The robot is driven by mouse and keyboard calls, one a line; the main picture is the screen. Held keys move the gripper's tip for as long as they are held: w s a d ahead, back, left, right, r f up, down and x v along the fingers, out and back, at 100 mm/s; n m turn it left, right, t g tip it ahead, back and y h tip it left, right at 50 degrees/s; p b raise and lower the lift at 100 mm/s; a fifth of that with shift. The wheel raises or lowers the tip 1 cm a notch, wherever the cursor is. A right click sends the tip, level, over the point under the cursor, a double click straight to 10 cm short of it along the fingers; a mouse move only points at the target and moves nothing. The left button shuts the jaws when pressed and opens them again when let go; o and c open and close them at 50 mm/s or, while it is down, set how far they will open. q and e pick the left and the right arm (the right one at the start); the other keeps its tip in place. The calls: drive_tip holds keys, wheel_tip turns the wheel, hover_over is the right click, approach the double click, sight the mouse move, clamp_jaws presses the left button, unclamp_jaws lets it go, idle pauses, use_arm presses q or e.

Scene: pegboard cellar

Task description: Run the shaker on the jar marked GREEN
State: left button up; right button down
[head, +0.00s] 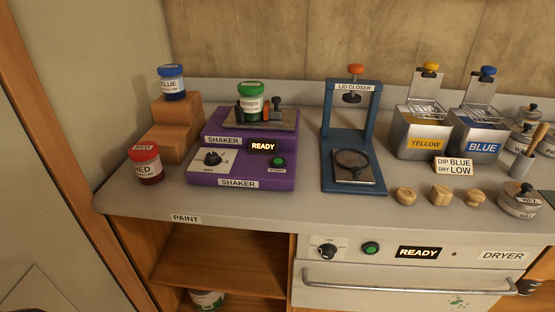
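The green-lidded jar (250,102) stands upright on the plate on top of the purple shaker (241,178), between the dark clamp parts (275,104). The lid looks seated on the jar; whether the clamp touches the jar I cannot tell. The shaker's display (263,146) reads READY. A black dial (212,158) is at its front left, its setting too small to read. A green START button (278,162) is at its front right. Neither of my grippers shows in the head view.
A blue-lidded jar (172,82) stands on wooden steps (167,142), with a red-lidded jar (145,163) in front. Right of the shaker are a blue lid closer (328,150), yellow (424,142) and blue (478,147) dip tanks, and wooden knobs (440,196). The dryer (400,275) is below.

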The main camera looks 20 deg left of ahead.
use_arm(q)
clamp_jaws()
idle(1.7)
